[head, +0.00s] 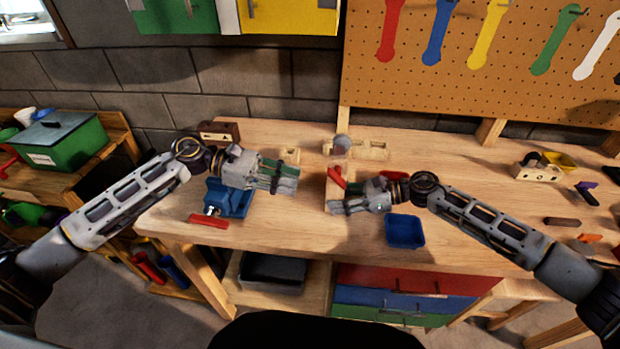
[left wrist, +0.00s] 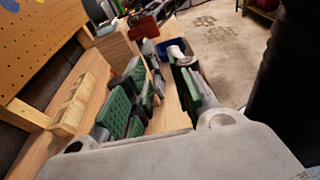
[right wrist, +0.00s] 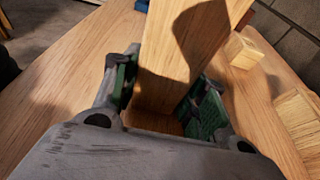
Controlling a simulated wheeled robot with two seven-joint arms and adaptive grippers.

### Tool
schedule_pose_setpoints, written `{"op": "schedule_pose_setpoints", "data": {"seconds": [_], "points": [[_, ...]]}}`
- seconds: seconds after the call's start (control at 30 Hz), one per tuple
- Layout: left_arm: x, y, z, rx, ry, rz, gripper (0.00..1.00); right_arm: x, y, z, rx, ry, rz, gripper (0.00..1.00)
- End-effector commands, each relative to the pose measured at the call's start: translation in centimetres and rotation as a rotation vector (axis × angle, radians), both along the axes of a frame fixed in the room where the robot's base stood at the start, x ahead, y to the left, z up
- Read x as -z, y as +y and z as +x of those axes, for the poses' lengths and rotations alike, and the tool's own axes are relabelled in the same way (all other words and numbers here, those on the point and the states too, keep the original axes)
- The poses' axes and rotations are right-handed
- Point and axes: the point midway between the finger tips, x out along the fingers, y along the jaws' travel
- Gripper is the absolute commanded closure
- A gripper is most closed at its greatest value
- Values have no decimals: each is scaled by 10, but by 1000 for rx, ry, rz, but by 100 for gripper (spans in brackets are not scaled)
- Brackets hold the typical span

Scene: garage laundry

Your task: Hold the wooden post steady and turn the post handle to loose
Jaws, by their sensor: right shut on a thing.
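The wooden post (head: 333,190) stands near the middle of the workbench, with a red handle (head: 337,177) at its upper part. My right gripper (head: 336,208) is shut on the post low down; in the right wrist view the post (right wrist: 190,50) rises between its green-padded fingers. My left gripper (head: 292,178) is open and empty, to the left of the post and apart from it, with its fingers pointing toward it. In the left wrist view the post (left wrist: 116,48) and red handle (left wrist: 140,27) show beyond the left fingers.
A blue vise (head: 228,199) with a red bar sits below my left gripper. A blue tray (head: 405,232) lies right of the post near the front edge. Wooden blocks (head: 372,150) stand behind.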

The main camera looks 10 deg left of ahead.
Motion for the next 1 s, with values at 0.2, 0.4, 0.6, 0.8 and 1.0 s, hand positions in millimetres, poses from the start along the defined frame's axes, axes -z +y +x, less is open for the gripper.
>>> {"op": "schedule_pose_setpoints", "data": {"seconds": [0.2, 0.4, 0.6, 0.8, 1.0], "points": [[-21, -29, -9, 14, -112, -63, 71, 1, 0, 0, 0, 1, -2, 71], [-55, -66, -25, 23, -275, -156, 71, 1, 0, 0, 0, 1, -2, 71], [-62, -90, -27, -37, -308, -214, 71, 1, 0, 0, 0, 1, -2, 71], [-63, -110, -24, -118, -299, -265, 71, 1, 0, 0, 0, 1, -2, 71], [-65, -129, -22, -207, -285, -319, 71, 1, 0, 0, 0, 1, -2, 71]]}}
